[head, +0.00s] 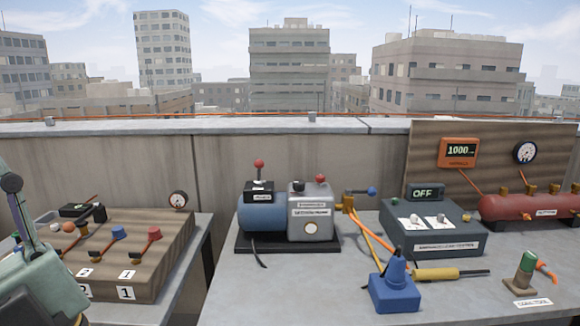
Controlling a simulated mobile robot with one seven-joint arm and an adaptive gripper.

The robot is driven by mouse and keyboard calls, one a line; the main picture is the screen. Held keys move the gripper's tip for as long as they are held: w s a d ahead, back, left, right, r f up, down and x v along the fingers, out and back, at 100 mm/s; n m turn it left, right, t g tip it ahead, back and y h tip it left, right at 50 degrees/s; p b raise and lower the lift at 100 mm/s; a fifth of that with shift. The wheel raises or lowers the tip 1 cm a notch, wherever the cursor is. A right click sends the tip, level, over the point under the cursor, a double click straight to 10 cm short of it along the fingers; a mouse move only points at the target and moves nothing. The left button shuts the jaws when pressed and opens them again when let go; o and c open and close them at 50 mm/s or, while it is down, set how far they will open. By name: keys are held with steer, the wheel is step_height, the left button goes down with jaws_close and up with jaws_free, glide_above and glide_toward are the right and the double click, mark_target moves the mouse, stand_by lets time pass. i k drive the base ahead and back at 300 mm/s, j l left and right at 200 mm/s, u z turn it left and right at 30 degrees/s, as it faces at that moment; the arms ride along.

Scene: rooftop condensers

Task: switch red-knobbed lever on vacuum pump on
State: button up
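The vacuum pump (310,224) stands on the table, with a grey housing and a blue motor cylinder (262,217) on a black base. A lever with a red knob (259,163) stands roughly upright on a small black box (259,191) on top of the motor. The label on that box is too small to read. A second red knob (320,179) sits on top of the grey housing, beside a dark round cap. Part of my arm shows at the left edge. My gripper is not in view, and nothing is seen touching the pump.
A blue-knobbed valve (371,191) with orange hoses is right of the pump. A grey control box (433,230) reads OFF. A wooden manifold box (133,251) stands left. The table before the pump is clear.

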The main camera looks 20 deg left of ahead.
mark_target(259, 163)
steer(key=j, duration=0.55)
steer(key=k+j, duration=0.15)
steer(key=j, duration=1)
steer(key=k+j+z, duration=0.1)
steer(key=j, duration=0.5)
steer(key=k+j, duration=0.1)
steer(key=j, duration=1)
steer(key=i, duration=0.9)
